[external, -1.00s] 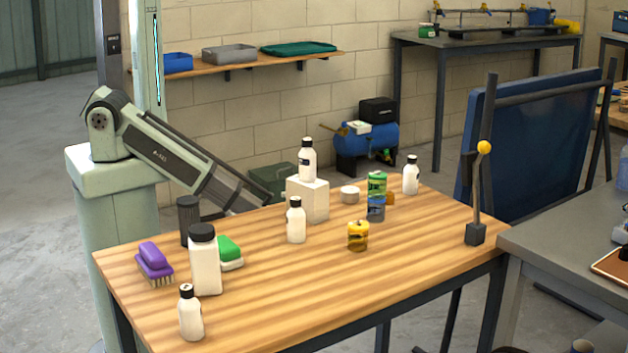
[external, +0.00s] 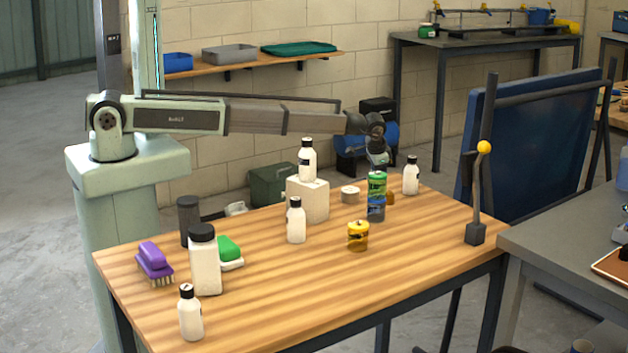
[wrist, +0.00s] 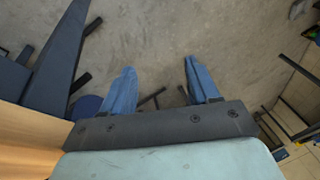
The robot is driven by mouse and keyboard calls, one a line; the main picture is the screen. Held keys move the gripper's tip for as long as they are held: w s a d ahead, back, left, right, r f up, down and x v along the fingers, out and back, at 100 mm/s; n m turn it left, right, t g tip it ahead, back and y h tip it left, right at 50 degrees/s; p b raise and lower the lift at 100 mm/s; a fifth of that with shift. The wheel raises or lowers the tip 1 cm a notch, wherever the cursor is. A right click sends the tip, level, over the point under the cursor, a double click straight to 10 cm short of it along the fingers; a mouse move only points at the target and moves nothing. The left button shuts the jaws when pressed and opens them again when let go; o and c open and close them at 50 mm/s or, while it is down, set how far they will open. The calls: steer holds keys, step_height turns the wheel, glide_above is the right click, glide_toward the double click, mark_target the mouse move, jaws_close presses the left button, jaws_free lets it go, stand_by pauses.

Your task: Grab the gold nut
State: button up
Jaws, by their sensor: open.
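No thing is plainly a gold nut. A small orange-brown piece (external: 390,198) shows at the table's back right, partly hidden behind a green and blue can (external: 376,205); its shape is too small to make out. My gripper (external: 379,163) is high at the back right of the table, just above the can in the picture; the depth between them is unclear. In the wrist view my gripper (wrist: 158,65) is open, its two blue fingers wide apart with only floor between them.
A yellow can (external: 358,236) stands nearer the front. White bottles stand around, one on a white block (external: 308,200) and one at the back right (external: 411,176). A low white round piece (external: 350,194) lies left of the can. A stand with a yellow ball (external: 475,232) is at the right edge.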

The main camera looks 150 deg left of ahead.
step_height(320, 180, up, 6)
steer(key=w+a, duration=0.2)
step_height(320, 180, up, 15)
steer(key=n+t+h, duration=0.1)
steer(key=t+h, duration=0.1)
steer(key=h, duration=0.1)
glide_above(391, 192)
step_height(391, 192, down, 14)
steer(key=shift+s+r, duration=0.15)
steer(key=shift+r, duration=0.1)
jaws_close()
